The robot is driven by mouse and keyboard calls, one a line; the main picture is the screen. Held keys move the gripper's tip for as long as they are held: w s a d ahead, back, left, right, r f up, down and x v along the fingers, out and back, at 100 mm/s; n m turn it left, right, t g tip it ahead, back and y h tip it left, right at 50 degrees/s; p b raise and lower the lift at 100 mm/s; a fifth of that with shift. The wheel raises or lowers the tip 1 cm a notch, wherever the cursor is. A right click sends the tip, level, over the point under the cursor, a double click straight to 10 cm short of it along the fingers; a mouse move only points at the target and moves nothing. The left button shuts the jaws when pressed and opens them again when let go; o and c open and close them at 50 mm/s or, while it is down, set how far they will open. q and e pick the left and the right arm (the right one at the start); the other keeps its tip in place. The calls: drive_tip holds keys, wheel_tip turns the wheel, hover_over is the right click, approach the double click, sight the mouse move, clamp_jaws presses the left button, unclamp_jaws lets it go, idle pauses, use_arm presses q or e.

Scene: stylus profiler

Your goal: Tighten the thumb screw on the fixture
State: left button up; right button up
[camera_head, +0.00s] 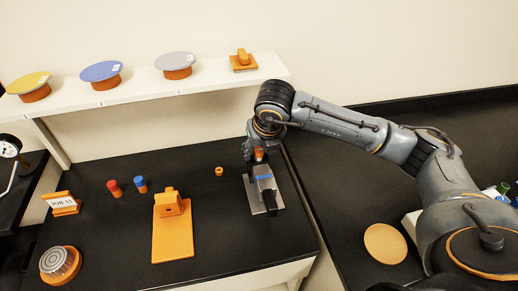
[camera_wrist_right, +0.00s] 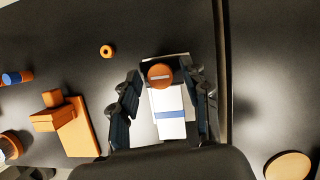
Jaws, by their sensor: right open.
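The fixture shows in the wrist view as a pale block with a blue band (camera_wrist_right: 170,114) on a light plate; in the head view its metal plate (camera_head: 268,207) lies near the black table's right edge. The orange thumb screw (camera_wrist_right: 159,75), round with a pale line across its top, sits at the block's far end; part of it shows in the head view (camera_head: 259,153). My right gripper (camera_wrist_right: 164,79) points down over the fixture, open, one finger on each side of the screw with gaps visible. In the head view the gripper partly hides the fixture. My left gripper is not in view.
An orange ring (camera_head: 219,171), an orange stand (camera_head: 172,235), red (camera_head: 114,187) and blue (camera_head: 141,184) cylinders, and a sign (camera_head: 62,204) stand left of the fixture. A shelf (camera_head: 140,93) with colored discs runs behind. An orange disc (camera_head: 385,244) lies on the right-hand counter.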

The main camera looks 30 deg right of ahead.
drive_tip(key=shift+s+r+p, duration=0.15)
drive_tip(key=shift+r+p, duration=0.15)
drive_tip(key=shift+r, duration=0.25)
drive_tip(key=p+v, duration=0.2)
drive_tip(key=v, duration=0.3)
drive_tip(key=shift+s+r, duration=0.2)
drive_tip(key=shift+r, duration=0.15)
